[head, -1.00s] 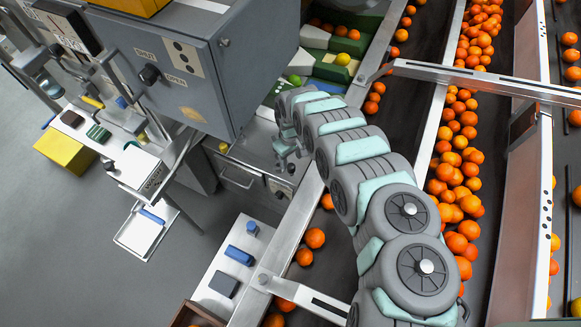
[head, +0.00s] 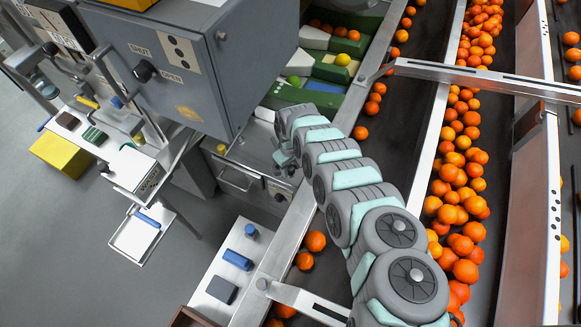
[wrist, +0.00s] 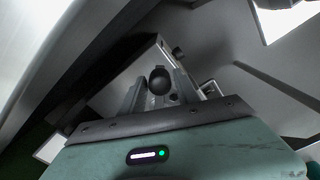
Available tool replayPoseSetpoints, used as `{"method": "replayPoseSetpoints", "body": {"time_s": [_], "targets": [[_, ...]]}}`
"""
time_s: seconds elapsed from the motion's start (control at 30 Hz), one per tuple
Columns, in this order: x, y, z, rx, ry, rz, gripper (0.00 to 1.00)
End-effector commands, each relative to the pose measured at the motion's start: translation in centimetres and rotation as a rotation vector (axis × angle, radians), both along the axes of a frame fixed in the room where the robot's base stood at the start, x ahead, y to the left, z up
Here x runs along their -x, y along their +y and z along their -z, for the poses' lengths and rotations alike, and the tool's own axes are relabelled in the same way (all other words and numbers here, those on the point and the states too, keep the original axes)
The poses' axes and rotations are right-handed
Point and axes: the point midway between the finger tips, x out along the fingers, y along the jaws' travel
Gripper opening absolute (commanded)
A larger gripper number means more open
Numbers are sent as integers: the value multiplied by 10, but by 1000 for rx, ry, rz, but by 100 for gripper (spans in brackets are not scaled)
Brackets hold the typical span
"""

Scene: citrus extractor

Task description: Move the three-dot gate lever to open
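A grey cabinet carries a label with three dots (head: 181,50) and the words SHUT and OPEN. Its lever has a black knob (head: 145,70) on the left of the label, near SHUT. My gripper (head: 284,157) is below and right of this cabinet in the head view, partly hidden by my wrist. In the wrist view my gripper (wrist: 160,92) has its fingers apart. A round black knob (wrist: 159,80) shows between them, on a grey face; I cannot tell which knob it is, or whether the fingers touch it.
A lower unit with a bar handle (head: 240,182) and a dark knob (head: 279,196) stands under the cabinet. A metal rail (head: 300,215) borders the belt, and a slotted bar (head: 470,78) crosses it. Oranges (head: 455,190) fill the lane at right.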

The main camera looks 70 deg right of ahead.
Motion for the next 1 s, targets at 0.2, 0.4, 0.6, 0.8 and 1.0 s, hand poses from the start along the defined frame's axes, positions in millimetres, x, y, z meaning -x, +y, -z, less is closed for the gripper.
{"method": "replayPoseSetpoints", "body": {"time_s": [0.2, 0.4, 0.6, 0.8, 1.0], "targets": [[0, 0, 0, 0, 0, 0, 19], [0, 0, 0, 0, 0, 0, 2], [0, 0, 0, 0, 0, 0, 0], [0, 0, 0, 0, 0, 0, 0], [0, 0, 0, 0, 0, 0, 0]]}}
